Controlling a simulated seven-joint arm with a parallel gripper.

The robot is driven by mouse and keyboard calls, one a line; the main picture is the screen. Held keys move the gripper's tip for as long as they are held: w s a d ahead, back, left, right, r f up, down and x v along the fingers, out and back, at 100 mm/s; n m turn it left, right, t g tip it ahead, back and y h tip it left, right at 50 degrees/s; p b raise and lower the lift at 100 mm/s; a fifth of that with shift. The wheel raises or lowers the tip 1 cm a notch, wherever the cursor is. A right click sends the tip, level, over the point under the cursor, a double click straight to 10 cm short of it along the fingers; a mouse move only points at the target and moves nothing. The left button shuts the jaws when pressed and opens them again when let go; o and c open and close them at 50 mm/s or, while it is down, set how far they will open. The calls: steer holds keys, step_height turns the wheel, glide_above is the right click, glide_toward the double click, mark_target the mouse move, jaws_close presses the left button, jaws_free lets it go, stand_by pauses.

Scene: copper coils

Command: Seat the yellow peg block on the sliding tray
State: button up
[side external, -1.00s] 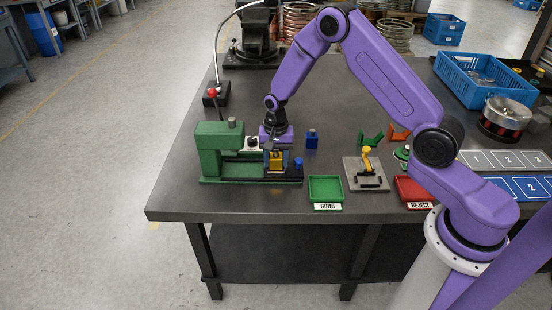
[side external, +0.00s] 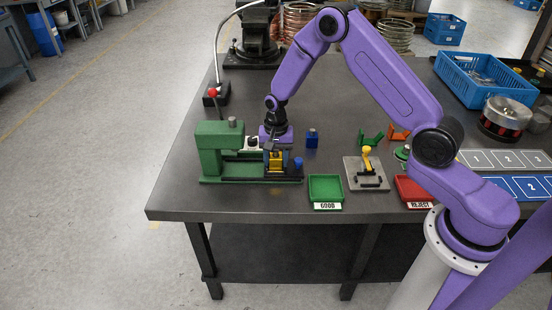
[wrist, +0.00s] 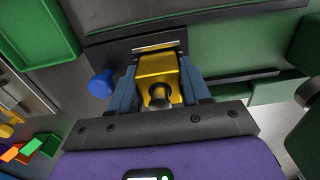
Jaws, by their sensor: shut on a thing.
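The yellow peg block (side external: 275,160) is between the fingers of my gripper (side external: 276,155), at the right end of the green press fixture (side external: 218,150). In the wrist view the block (wrist: 158,70), with a dark round peg on it, sits between the two blue fingers of my gripper (wrist: 160,88), which are shut on it. The dark sliding tray (side external: 290,172) is under the block, and it also shows in the wrist view (wrist: 110,50). A blue knob (side external: 298,162) stands at the tray's right end. Whether the block's underside touches the tray is hidden.
A green GOOD bin (side external: 325,188) and a grey plate with a yellow-topped lever (side external: 366,172) lie to the right. A red REJECT bin (side external: 412,190) is further right. A blue block (side external: 312,138) stands behind the tray.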

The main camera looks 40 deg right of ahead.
steer(key=shift+s+d+f, duration=0.3)
steer(key=shift+f, duration=0.25)
stand_by(0.4)
steer(key=o, duration=1.1)
steer(key=shift+d, duration=0.1)
steer(key=shift+c, duration=0.2)
steer(key=shift+r, duration=0.1)
steer(key=shift+w+a+r, duration=0.1)
steer(key=shift+a+r, duration=0.05)
steer(key=shift+r, duration=0.85)
steer(key=shift+w+a+r, duration=0.1)
steer(key=shift+r, duration=2.9)
